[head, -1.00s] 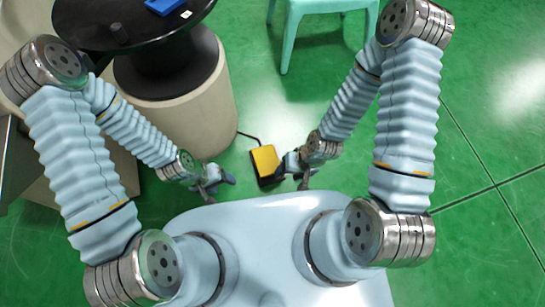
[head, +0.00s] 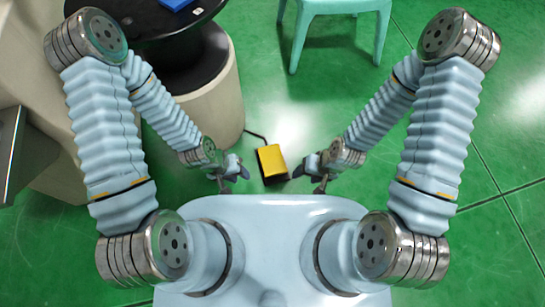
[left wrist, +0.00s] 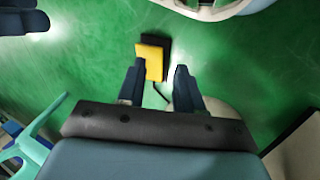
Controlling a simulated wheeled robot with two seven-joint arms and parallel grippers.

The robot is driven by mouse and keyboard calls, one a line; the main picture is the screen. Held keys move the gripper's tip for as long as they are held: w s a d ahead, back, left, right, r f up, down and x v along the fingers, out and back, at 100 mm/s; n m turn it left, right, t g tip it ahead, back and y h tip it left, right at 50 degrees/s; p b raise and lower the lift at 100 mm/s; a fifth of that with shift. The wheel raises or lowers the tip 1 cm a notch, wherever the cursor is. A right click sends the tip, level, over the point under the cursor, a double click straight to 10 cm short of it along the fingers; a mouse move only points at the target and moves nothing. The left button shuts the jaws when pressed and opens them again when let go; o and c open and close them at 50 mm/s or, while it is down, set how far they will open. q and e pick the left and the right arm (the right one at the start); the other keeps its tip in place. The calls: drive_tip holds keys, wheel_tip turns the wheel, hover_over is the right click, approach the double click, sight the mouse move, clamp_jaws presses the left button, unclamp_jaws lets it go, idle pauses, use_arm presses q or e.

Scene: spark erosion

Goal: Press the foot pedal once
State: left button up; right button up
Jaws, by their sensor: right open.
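The foot pedal (head: 271,158) lies on the green floor just in front of my base, with a yellow top, a dark base and a black cable at its back. My left gripper (head: 236,178) hangs to the left of it in the head view, open and empty. In the left wrist view the fingers of my left gripper (left wrist: 160,82) are spread apart, and the yellow pedal (left wrist: 152,58) shows beyond them. My right gripper (head: 307,172) is open to the right of the pedal. Neither gripper covers the pedal in the head view.
A round black table (head: 140,28) on a thick beige pedestal (head: 215,106) stands at the back left, with a blue object (head: 174,4) on top. A light green stool (head: 335,8) stands behind the pedal. The floor on the right is clear.

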use_arm(q)
clamp_jaws()
idle(1.4)
